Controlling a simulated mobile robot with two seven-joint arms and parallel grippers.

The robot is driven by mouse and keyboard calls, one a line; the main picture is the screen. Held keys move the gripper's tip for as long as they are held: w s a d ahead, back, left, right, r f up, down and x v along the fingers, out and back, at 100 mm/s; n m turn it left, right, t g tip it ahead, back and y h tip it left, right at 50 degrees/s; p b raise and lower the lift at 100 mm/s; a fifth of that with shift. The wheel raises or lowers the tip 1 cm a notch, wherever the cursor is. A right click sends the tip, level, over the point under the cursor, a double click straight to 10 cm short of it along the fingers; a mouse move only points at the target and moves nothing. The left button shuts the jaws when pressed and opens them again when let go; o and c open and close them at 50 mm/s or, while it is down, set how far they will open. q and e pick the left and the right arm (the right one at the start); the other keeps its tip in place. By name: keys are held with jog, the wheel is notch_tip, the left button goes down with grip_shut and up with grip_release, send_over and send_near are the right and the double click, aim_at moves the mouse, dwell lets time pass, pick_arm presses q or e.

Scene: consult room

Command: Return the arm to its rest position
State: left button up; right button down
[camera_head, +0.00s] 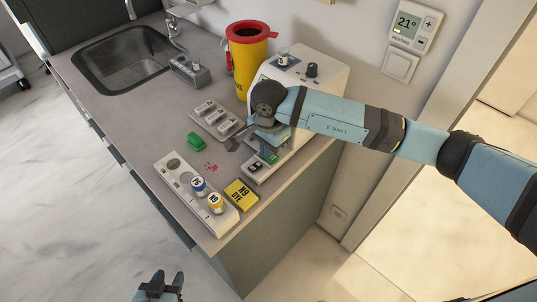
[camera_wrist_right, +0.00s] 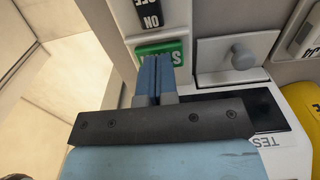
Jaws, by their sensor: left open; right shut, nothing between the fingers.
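My right arm (camera_head: 340,122) reaches in from the right over the counter, with its wrist in front of the white machine (camera_head: 326,76). My right gripper (camera_wrist_right: 157,70) is shut and empty; its two blue fingers lie side by side. In the right wrist view the fingertips are close to the green START button (camera_wrist_right: 160,48) on the machine; I cannot tell whether they touch it. In the head view the arm partly hides the machine's front. My left gripper (camera_head: 161,282) is open and empty at the bottom edge, off the counter.
A sink (camera_head: 118,58) is at back left. Open floor lies left.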

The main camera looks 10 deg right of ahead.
jog(key=shift+f+b, duration=0.35)
jog(key=shift+f, duration=0.1)
jog(key=shift+r, duration=0.1)
jog(key=shift+r+p, duration=0.6)
jog(key=shift+r, duration=0.85)
jog(key=shift+r+p, duration=0.6)
jog(key=shift+r, duration=1.4)
